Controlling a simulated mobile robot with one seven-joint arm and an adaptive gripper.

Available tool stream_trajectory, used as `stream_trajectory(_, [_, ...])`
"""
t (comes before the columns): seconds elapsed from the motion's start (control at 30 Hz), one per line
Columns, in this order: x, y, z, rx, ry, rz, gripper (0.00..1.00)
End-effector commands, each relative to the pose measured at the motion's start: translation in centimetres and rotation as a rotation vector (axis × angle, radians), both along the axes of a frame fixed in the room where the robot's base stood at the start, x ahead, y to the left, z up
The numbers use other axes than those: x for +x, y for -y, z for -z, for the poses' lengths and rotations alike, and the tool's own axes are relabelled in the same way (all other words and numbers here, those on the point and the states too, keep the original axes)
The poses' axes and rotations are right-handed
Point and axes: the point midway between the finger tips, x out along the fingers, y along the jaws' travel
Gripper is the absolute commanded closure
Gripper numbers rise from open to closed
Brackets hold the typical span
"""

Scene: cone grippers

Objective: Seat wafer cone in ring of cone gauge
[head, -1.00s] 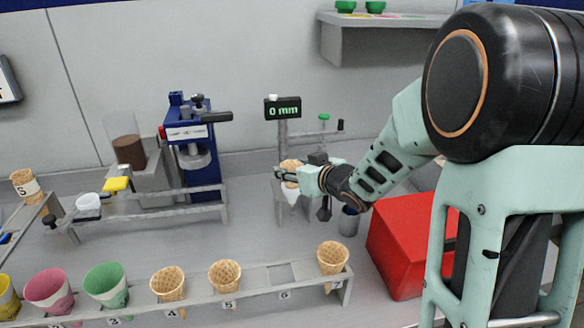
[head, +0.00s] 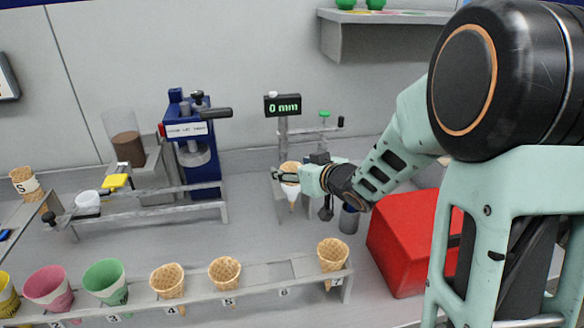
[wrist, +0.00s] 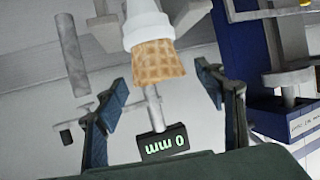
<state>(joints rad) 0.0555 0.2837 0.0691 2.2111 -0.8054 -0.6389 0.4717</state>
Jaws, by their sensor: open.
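The wafer cone (head: 291,167) stands mouth up at the cone gauge, with a white collar (head: 289,188) around its body and a brown tip showing below. In the wrist view, which is upside down, the cone (wrist: 158,62) enters the white collar (wrist: 148,30). I cannot tell how firmly it sits there. The gauge's display (head: 282,106) reads 0 mm; it also shows in the wrist view (wrist: 162,143). My gripper (wrist: 160,82) is open, its fingers apart on either side of the cone. In the head view my gripper (head: 284,176) partly hides the cone.
A front rack (head: 258,273) holds several plain and coloured cones; slot 6 is empty. A blue press (head: 190,145) stands left of the gauge. A red box (head: 405,240) and a grey cup (head: 349,219) are on the right. A shelf (head: 380,38) is above.

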Motion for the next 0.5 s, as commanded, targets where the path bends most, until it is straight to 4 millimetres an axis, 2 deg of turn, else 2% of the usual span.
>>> stream_trajectory(0.5, [-7.0, 3.9, -3.4, -0.003, 0.003, 0.002, 0.37])
